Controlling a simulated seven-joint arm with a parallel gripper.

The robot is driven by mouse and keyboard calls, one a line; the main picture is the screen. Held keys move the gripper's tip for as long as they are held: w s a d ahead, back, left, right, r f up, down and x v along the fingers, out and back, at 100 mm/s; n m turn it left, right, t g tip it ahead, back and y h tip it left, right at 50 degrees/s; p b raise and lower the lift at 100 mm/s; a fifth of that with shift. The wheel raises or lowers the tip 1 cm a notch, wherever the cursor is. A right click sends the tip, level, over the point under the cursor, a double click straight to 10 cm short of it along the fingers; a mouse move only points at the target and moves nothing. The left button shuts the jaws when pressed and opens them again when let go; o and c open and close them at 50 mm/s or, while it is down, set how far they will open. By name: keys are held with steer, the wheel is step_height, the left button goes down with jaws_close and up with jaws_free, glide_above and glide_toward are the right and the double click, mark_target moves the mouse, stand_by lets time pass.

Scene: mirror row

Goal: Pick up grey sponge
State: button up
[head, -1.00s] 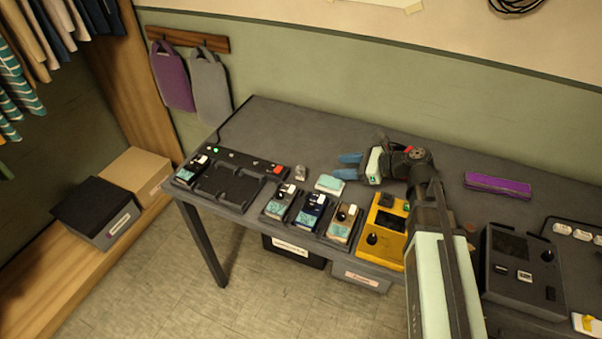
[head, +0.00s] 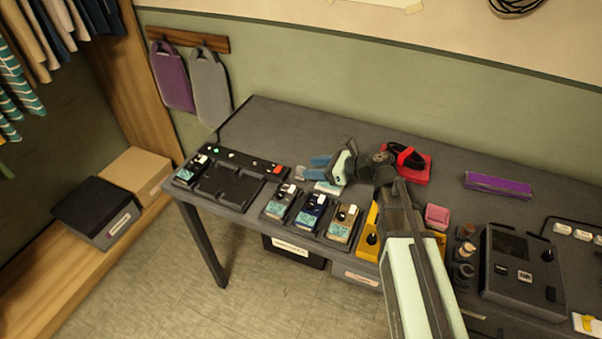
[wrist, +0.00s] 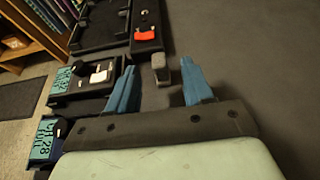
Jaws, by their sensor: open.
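A small grey block, which looks like the grey sponge (wrist: 160,68), lies on the dark table in the wrist view, between and a little ahead of my two fingers. In the head view the grey sponge (head: 300,173) shows only partly beside my fingertips. My gripper (head: 312,167) is open and empty, with blue fingers pointing left along the table. In the wrist view my gripper (wrist: 158,80) has one finger on each side of the sponge's line, with gaps. I cannot tell its exact height above the table.
A black board with a red switch (head: 277,169) lies just left of the sponge. Several pedals (head: 310,211) line the front edge. A red item (head: 418,172), pink block (head: 437,216) and purple block (head: 498,186) lie right.

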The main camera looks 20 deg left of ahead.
mark_target(302, 167)
steer(key=x, duration=0.5)
steer(key=shift+s+r, duration=0.1)
jaws_close()
stand_by(0.4)
